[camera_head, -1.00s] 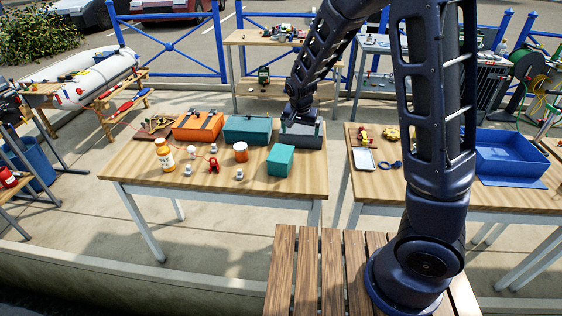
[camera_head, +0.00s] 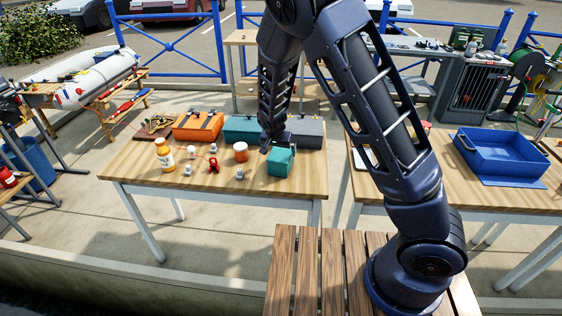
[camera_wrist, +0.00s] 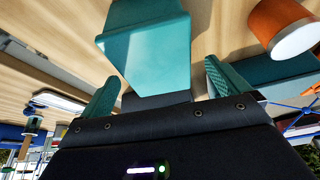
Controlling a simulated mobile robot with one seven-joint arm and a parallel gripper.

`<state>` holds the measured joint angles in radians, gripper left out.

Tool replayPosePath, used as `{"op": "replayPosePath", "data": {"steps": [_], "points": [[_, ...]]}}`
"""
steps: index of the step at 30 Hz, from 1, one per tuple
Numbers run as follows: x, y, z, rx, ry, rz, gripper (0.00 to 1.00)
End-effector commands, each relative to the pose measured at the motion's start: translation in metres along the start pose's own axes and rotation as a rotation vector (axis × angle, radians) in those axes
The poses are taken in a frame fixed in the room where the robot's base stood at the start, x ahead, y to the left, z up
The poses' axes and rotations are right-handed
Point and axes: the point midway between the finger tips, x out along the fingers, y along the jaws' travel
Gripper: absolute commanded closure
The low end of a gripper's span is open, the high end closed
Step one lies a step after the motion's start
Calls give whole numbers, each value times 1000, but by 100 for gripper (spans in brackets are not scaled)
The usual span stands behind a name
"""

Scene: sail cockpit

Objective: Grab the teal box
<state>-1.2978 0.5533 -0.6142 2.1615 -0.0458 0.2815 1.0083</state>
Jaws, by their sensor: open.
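The teal box (camera_head: 280,163) is a small plain block near the right front part of the left wooden table (camera_head: 228,193). My gripper (camera_head: 275,146) is just above and behind it, partly covering its top edge. In the wrist view the teal box (camera_wrist: 148,50) lies ahead of my gripper (camera_wrist: 162,86), between the lines of its two spread fingers with teal pads. The jaws are open and hold nothing. I cannot tell whether a finger touches the box.
An orange tub (camera_head: 240,151) stands just left of the box. Behind are an orange case (camera_head: 197,126), a teal case (camera_head: 240,128) and a grey case (camera_head: 307,134). A bottle (camera_head: 164,154) and small items stand left. A blue tray (camera_head: 505,152) is on the right table.

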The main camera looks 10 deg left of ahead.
Motion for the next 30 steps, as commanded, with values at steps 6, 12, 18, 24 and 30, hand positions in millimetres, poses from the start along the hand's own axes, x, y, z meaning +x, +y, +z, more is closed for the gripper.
{"op": "replayPosePath", "data": {"steps": [6, 12, 18, 24, 30], "points": [[9, 1, 1, 0, -1, 2, 0], [33, 6, 2, 0, -2, 4, 0], [54, 6, 3, -1, -1, 1, 0], [56, 5, 3, -1, 0, -1, 0], [56, 5, 3, -1, 0, 0, 0]]}}
